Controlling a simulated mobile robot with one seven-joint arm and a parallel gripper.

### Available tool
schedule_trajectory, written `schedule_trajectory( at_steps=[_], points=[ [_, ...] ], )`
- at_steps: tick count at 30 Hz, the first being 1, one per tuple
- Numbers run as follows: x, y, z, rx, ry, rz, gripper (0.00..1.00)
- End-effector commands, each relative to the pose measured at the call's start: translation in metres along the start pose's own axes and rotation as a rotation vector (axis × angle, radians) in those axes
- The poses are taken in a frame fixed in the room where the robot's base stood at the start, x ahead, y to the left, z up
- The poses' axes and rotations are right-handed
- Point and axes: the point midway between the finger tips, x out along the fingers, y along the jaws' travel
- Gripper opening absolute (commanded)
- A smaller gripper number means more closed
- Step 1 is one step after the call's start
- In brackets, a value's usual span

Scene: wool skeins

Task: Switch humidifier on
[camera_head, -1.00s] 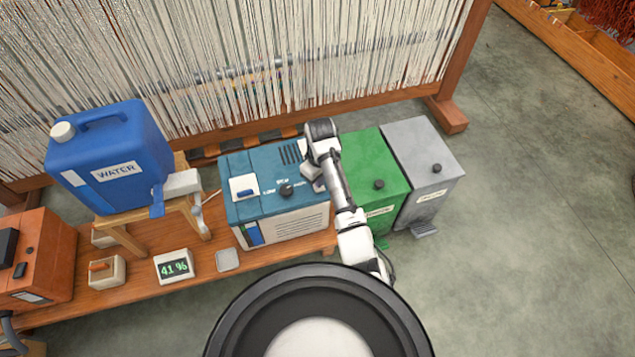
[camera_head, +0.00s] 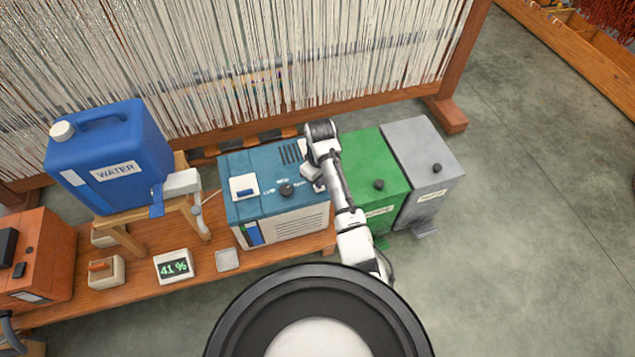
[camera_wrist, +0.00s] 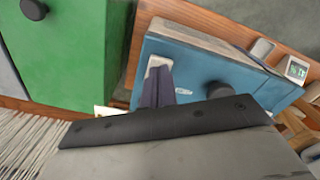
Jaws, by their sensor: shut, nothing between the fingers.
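The humidifier looks to be the teal box (camera_head: 262,205) on the wooden bench; its name cannot be read. In the wrist view, the shut dark fingers (camera_wrist: 158,88) are in front of a small pale plate (camera_wrist: 160,64) on the teal top, apart from the knob (camera_wrist: 220,90). Whether the fingertips touch the plate cannot be told.
A blue water canister (camera_head: 112,155) stands on a wooden stand at the left. A 41 % display (camera_head: 174,267) sits on the bench (camera_head: 130,297). Green (camera_head: 368,165) and grey (camera_head: 418,160) bins stand close at the right. A threaded loom (camera_head: 250,60) is behind.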

Motion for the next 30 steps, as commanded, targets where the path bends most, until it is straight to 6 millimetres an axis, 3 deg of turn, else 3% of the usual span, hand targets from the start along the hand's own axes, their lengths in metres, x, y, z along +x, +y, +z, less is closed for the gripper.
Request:
schedule_trajectory(
  at_steps=[30],
  points=[
    [0.016, 0.000, 0.000, 0.000, 0.000, 0.000, 0.00]
  ],
)
